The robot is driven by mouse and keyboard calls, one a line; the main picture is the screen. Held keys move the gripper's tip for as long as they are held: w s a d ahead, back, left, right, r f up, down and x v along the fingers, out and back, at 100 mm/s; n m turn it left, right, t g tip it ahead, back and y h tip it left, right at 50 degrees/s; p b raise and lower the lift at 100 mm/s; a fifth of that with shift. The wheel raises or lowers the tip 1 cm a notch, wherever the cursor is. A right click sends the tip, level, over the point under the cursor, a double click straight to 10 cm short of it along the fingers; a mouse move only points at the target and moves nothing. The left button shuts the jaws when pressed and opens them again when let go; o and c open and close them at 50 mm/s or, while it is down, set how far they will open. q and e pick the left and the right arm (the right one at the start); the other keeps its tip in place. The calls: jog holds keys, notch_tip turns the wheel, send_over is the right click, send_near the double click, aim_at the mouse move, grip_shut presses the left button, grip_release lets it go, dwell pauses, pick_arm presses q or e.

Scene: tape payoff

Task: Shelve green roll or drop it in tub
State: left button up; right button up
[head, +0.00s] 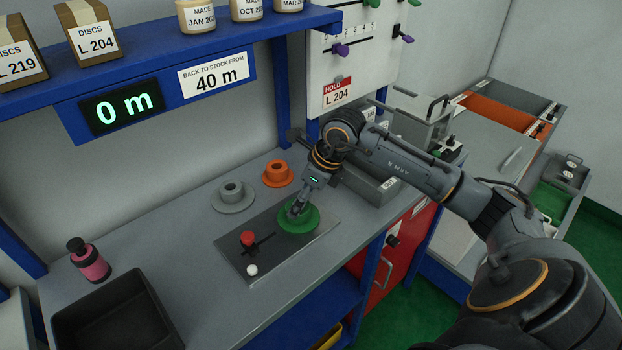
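The green roll (302,220) lies flat on a dark grey plate (240,262) on the bench. My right gripper (294,212) reaches down onto the middle of the roll, and its fingers cover the hub. The fingers are too small and overlapped to tell whether they are shut on it. A black open tub (112,300) stands at the bench's front left. The blue shelf (190,52) runs above the back of the bench. A display (121,106) reads "0 m", and a sign beside it (214,78) reads "BACK TO STOCK FROM 40 m". My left gripper is out of view.
A grey roll (233,197) and an orange roll (277,173) sit behind the plate. A red knob (247,238) and a white knob (252,270) are on it. A pink bottle (90,262) stands behind the tub. Boxes (90,38) and jars occupy the shelf. Bench between tub and plate is clear.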

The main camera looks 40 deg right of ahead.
jog(key=x, duration=0.3)
jog(key=shift+f, duration=0.1)
jog(key=shift+w+a+f, duration=0.1)
jog(key=shift+f, duration=0.2)
jog(key=shift+c, duration=0.4)
jog(key=c, duration=1.4)
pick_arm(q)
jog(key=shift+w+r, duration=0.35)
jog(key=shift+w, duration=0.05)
pick_arm(e)
jog(key=shift+o, duration=0.2)
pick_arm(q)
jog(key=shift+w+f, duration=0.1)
pick_arm(e)
jog(key=shift+a, duration=0.2)
pick_arm(q)
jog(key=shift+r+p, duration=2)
jog(key=shift+p, duration=0.05)
pick_arm(e)
jog(key=shift+r, duration=3.55)
